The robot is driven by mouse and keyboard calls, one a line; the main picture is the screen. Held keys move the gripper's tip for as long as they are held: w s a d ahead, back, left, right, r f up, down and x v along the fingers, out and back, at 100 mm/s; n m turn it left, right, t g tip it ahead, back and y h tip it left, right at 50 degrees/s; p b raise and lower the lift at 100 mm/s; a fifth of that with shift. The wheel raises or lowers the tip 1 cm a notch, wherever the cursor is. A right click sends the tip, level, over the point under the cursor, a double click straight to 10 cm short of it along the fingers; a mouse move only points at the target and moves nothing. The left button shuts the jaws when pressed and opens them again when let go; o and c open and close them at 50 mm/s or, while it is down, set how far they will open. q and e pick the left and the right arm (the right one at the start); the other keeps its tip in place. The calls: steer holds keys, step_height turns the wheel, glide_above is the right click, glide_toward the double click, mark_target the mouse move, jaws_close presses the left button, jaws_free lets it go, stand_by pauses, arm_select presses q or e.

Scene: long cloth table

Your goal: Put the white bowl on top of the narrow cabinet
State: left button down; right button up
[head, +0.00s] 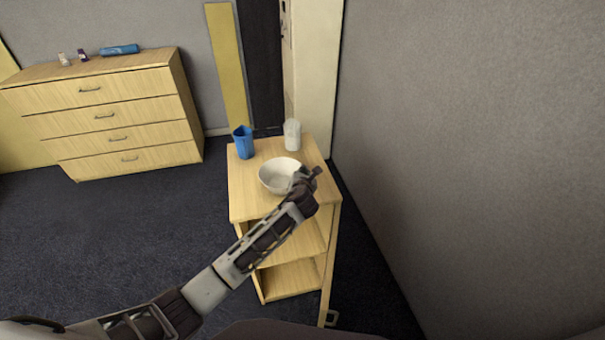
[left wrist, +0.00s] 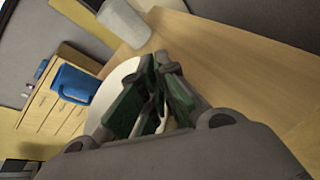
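The white bowl (head: 279,176) is upright at the middle of the narrow cabinet's (head: 244,198) top; I cannot tell whether it rests on the wood or hangs just above it. My left gripper (head: 302,182) is at the bowl's right rim. In the left wrist view, the gripper's green-padded fingers (left wrist: 160,88) are close together with a pale strip of the bowl (left wrist: 112,88) between them, so they look shut on its rim. The fingers hide part of the bowl there. My right gripper is in neither view.
A blue cup (head: 243,143) and a white jar (head: 292,135) stand at the back of the narrow cabinet's top. A grey wall (head: 470,130) rises close on the right. A wide drawer cabinet (head: 110,110) with small items on it stands at the left. Dark carpet lies between.

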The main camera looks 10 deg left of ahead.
arm_select(q)
steer(key=c, duration=1.6)
jaws_free()
steer(key=shift+f, duration=0.1)
steer(key=shift+c, duration=0.2)
steer(key=v, duration=1.2)
